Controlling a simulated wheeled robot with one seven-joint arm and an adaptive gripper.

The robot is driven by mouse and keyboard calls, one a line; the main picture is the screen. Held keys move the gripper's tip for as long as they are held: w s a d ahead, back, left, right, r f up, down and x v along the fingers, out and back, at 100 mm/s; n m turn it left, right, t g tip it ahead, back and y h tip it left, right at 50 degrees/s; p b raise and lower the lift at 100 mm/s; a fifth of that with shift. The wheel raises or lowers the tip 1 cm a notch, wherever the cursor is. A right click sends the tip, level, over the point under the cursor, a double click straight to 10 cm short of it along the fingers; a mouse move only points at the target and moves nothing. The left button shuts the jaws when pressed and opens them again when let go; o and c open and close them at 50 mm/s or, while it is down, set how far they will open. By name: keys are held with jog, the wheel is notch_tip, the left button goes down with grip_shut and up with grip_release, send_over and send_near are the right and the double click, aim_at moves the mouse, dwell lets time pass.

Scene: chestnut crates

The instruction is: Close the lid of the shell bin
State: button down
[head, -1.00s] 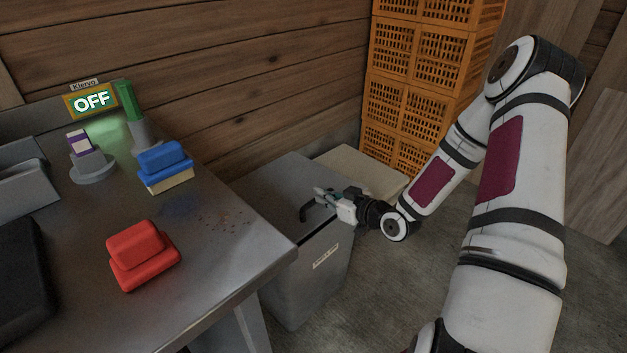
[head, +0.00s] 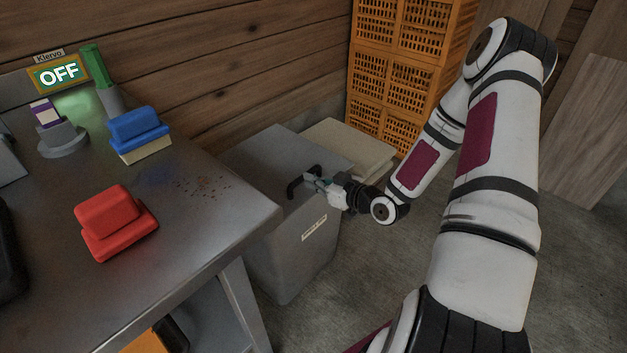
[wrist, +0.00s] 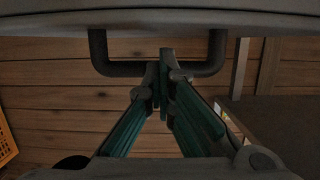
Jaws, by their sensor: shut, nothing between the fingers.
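The shell bin (head: 275,250) is a grey box with a small white label on its front, standing beside the metal table. Its grey lid (head: 270,155) lies over the top and looks flat; I cannot tell whether a small gap is left. A black bar handle (head: 292,186) stands on the lid near its front edge and also shows in the wrist view (wrist: 100,55). My gripper (head: 311,178) is shut and empty, its fingertips (wrist: 163,75) at the handle bar. They overlap the bar in the wrist view; I cannot tell whether they touch it.
The metal table (head: 215,235) left of the bin holds a red block (head: 115,220), a blue and cream block (head: 140,135) and an OFF sign (head: 59,74). Orange crates (head: 400,70) and a pale stack (head: 350,145) stand behind. Floor at right is clear.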

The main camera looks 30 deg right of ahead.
jog(key=v, duration=1.2)
